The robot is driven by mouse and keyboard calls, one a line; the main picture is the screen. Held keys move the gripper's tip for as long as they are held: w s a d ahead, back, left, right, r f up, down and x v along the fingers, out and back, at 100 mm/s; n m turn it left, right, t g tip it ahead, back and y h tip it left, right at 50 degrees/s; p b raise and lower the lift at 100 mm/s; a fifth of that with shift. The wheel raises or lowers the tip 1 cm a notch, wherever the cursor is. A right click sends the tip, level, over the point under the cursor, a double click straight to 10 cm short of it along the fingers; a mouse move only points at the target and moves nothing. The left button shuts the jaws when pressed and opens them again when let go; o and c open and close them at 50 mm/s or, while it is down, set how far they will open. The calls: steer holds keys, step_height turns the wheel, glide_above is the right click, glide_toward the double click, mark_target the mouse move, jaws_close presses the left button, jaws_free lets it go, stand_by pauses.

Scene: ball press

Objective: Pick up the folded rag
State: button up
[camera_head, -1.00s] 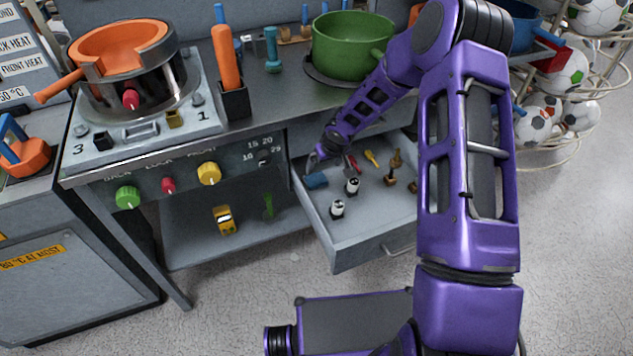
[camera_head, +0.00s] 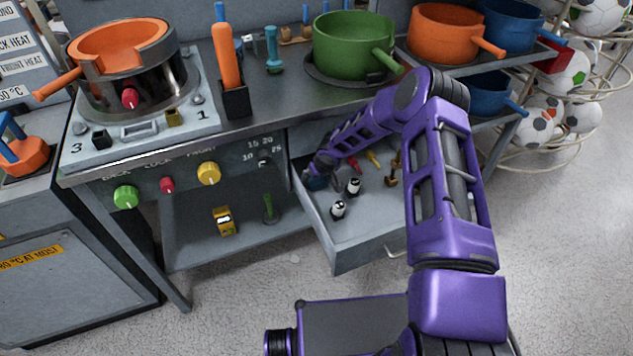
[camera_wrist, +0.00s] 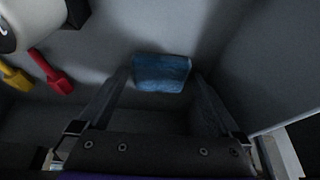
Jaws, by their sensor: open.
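The folded rag (camera_wrist: 161,72) is a small blue cloth lying on the floor of the open drawer, seen in the wrist view between my fingertips. In the head view my gripper (camera_head: 313,172) reaches down into the drawer's back left corner, and the rag (camera_head: 317,183) shows only in part beneath it. In the wrist view my gripper (camera_wrist: 163,88) is open, one finger on each side of the rag. I cannot tell whether the fingers touch it.
The drawer (camera_head: 362,240) also holds black-and-white pieces (camera_head: 338,209), and red (camera_wrist: 60,85) and yellow (camera_wrist: 18,82) items. Its walls stand close to my gripper. A green pot (camera_head: 352,50) stands on the worktop above.

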steer(key=c, duration=1.1)
steer(key=shift+r, duration=0.3)
steer(key=s+b, duration=0.1)
steer(key=s, duration=0.1)
steer(key=s+d+b, duration=0.1)
steer(key=s, duration=0.3)
steer(key=shift+s+d+r+b, duration=0.1)
steer(key=shift+d+b, duration=0.3)
steer(key=shift+s+d+r+b, duration=0.1)
steer(key=shift+s+d+b, duration=0.2)
steer(key=shift+s, duration=0.4)
step_height(320, 180, up, 14)
steer(key=p, duration=0.8)
